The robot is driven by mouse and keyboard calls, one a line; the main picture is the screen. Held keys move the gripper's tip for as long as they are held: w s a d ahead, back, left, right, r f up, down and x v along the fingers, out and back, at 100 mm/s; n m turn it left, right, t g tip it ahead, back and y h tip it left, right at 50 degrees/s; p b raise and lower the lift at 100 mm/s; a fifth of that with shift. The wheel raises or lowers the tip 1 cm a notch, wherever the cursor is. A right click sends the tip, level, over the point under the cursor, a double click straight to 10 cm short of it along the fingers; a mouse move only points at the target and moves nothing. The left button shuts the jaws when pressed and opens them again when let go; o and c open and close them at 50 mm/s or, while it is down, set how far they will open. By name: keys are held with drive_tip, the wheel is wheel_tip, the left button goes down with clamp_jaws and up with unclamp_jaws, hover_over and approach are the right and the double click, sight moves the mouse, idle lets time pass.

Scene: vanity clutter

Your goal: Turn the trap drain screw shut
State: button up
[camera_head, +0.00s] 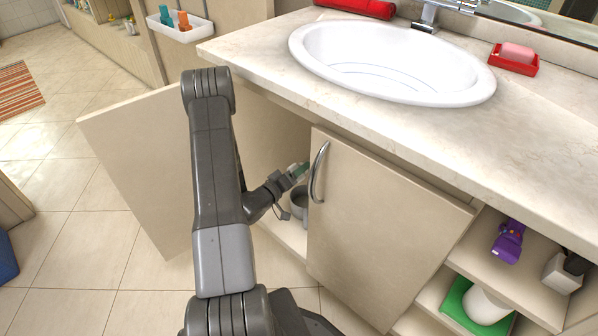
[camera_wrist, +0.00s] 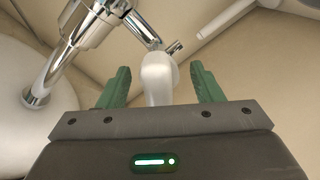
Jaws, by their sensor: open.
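In the wrist view the chrome trap (camera_wrist: 92,22) hangs under the white basin, with a pipe bending down to a round flange at the left. A small chrome piece with a short crossbar (camera_wrist: 174,47), which looks like the drain screw, shows beyond my fingers. My gripper (camera_wrist: 161,82) has two green fingers, spread wide apart. A whitish rounded object (camera_wrist: 157,79) shows between them in the picture; I cannot tell its distance or whether it is inside the jaws. In the head view my gripper (camera_head: 300,171) reaches into the cabinet opening; the trap is hidden there.
The left cabinet door (camera_head: 140,160) stands open; the right door (camera_head: 380,230) with its curved handle is beside my gripper. A grey container (camera_head: 299,200) stands inside the cabinet. A pale rod (camera_wrist: 225,17) crosses the wrist view's upper right. The counter (camera_head: 265,60) overhangs.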

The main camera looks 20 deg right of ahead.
drive_tip(key=shift+d, duration=0.2)
drive_tip(key=c, duration=1)
